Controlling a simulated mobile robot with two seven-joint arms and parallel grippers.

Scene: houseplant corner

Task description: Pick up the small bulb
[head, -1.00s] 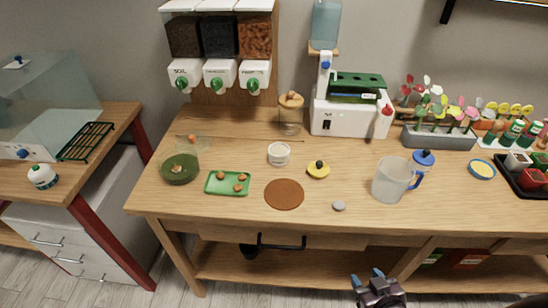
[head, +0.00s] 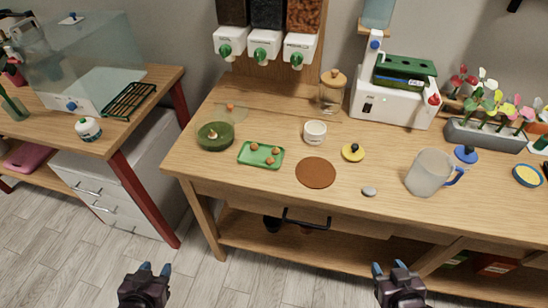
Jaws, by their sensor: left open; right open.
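Three small brown bulbs lie on a green tray (head: 246,160) on the wooden table: a back-left bulb (head: 254,146), a right bulb (head: 275,151) and a front bulb (head: 269,161). I cannot tell for certain which is smallest. Another pale brown lump (head: 211,134) sits in a dark green bowl (head: 215,143) to the left. My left gripper (head: 155,269) is open and empty, low in front of the table. My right gripper (head: 391,268) is open and empty, further right, also in front of the table and away from the bulbs.
A brown round mat (head: 316,173), white cup (head: 315,132), yellow lid (head: 353,152), grey stone (head: 369,191) and clear jug (head: 428,173) stand on the table. The front-left table edge is clear.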

